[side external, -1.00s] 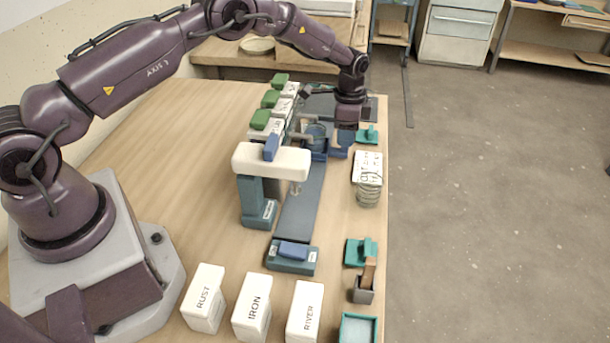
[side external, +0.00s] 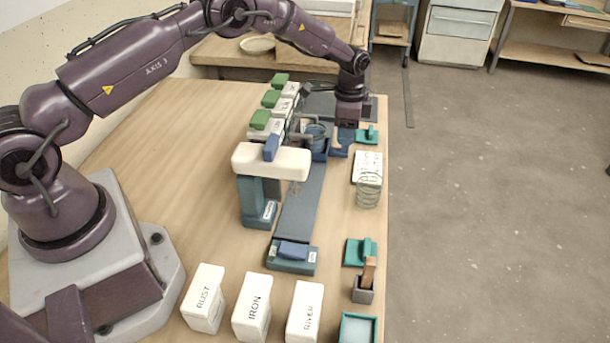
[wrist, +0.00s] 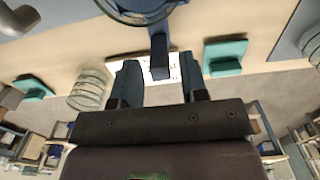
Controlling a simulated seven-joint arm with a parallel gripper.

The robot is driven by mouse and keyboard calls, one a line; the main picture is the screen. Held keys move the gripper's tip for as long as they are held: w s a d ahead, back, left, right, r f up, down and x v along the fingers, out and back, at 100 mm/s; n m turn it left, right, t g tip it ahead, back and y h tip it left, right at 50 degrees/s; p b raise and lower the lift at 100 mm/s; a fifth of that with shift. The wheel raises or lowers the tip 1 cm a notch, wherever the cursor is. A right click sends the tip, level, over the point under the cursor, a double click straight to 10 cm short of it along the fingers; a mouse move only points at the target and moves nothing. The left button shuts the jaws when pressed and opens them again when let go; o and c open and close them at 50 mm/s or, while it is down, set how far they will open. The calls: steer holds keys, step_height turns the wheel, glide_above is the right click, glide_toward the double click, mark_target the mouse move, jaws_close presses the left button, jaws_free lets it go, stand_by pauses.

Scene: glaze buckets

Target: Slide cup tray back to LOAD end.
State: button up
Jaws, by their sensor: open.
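The cup tray (side external: 320,153) is blue and sits on the dark rail (side external: 301,205), towards its far part. It carries a clear cup (side external: 316,133). In the wrist view the cup's round rim (wrist: 140,17) shows at the top, and the tray's blue handle (wrist: 159,60) points down between my fingers. My gripper (wrist: 160,72) is open, with a finger on each side of the handle and a gap visible on both sides. In the side view my gripper (side external: 346,126) is low at the tray's right side, its fingertips hard to make out.
A white bridge (side external: 270,160) on a teal post spans the rail nearer the camera. A teal end block (side external: 292,258) closes the near end. Green-topped white dispensers (side external: 266,124) line the left. A glass coil (side external: 368,188) and teal-handled piece (side external: 367,134) stand at right.

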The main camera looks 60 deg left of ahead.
steer(key=shift+r, duration=3.2)
steer(key=shift+n, duration=0.3)
steer(key=s+d+r+n+t, duration=0.1)
steer(key=s+r+n+t, duration=0.1)
steer(key=s+r, duration=0.5)
steer(key=s+d+r+n+t, duration=0.1)
steer(key=s+r, duration=0.7)
steer(key=s, duration=0.8)
steer(key=s+d+r+n+t, duration=0.2)
steer(key=s+r+n, duration=0.3)
steer(key=s+r, duration=0.3)
steer(key=s+d, duration=0.1)
steer(key=s, duration=0.3)
steer(key=shift+s+t, duration=0.15)
steer(key=shift+t, duration=0.15)
